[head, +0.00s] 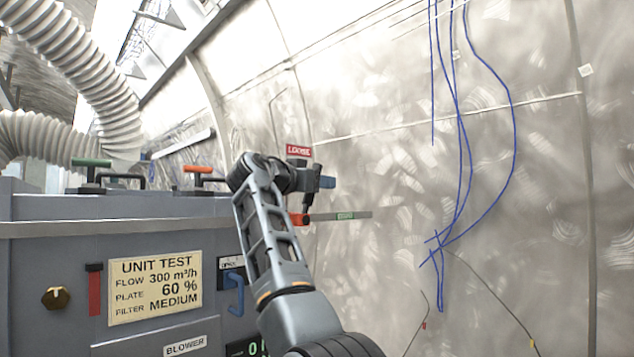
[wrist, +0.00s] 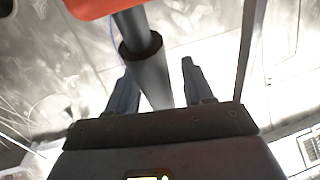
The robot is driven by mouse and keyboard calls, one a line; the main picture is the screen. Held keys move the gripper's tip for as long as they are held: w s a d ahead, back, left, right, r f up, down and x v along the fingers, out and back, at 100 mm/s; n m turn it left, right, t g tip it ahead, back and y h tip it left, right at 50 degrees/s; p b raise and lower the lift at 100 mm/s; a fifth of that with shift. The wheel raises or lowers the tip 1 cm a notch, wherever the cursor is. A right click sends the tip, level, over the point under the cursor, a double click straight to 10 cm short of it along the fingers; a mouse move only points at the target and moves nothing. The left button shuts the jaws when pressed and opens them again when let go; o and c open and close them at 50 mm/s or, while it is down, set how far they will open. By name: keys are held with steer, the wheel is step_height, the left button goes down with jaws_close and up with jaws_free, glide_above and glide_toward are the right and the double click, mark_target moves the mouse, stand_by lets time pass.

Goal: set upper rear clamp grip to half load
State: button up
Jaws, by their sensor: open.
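In the head view my gripper (head: 318,185) is at the end of my arm, beside the bright curved wall. Just below it is a red-orange handle end (head: 299,218), with a thin bar (head: 352,215) carrying a green tag to its right. A red sign reading LOOSE (head: 299,151) stands just above the gripper. In the wrist view my gripper (wrist: 158,75) is open, its two blue-grey fingers apart. A dark grey rod (wrist: 148,70) with a red-orange part (wrist: 92,6) runs between them; contact cannot be told. The clamp's body is mostly hidden by my arm.
A grey cabinet (head: 60,240) fills the lower left, with a UNIT TEST plate (head: 155,288) reading 60 % and MEDIUM. Green (head: 91,163) and orange (head: 198,169) handles stand on its top. White ribbed hoses (head: 85,60) hang upper left. Blue wires (head: 463,130) hang along the right wall.

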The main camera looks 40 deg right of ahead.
jaws_close()
stand_by(0.4)
